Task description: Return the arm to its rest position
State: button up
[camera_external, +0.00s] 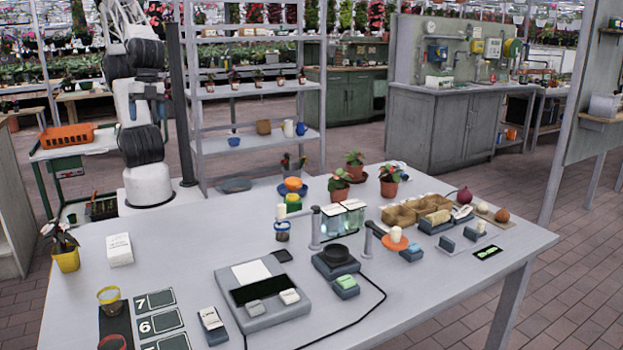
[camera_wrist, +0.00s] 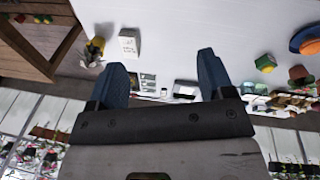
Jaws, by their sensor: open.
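My arm (camera_external: 143,110) stands at the left behind the grey table (camera_external: 190,245), its base at the table's back edge. The arm is folded upward, and its upper part reaches the top of the external view. My gripper (camera_wrist: 161,65) shows in the wrist view with two blue fingers spread wide apart. Nothing is between the fingers, and they touch nothing. The table lies beyond them, some distance away. I cannot make out the fingers in the external view.
A white box (camera_external: 119,249), a yellow pot (camera_external: 66,259) and a scale-like device (camera_external: 262,290) stand on the table. Potted plants (camera_external: 388,180) and cardboard trays (camera_external: 400,215) are further right. A metal shelf (camera_external: 255,90) stands right of my arm, and an orange basket (camera_external: 67,136) left.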

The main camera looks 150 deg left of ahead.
jog(key=shift+s+d+r+m+t+y, duration=0.15)
jog(key=shift+s+d+r+m+y, duration=0.1)
jog(key=shift+s+d+r+m, duration=0.25)
jog(key=shift+s+d+r+m+t+y, duration=0.2)
jog(key=shift+s+d+r+m, duration=0.1)
jog(key=shift+s+m, duration=0.3)
jog(key=shift+s+d+r+m+t+y, duration=0.15)
jog(key=shift+s+d+r+m+y, duration=0.2)
jog(key=shift+s, duration=0.35)
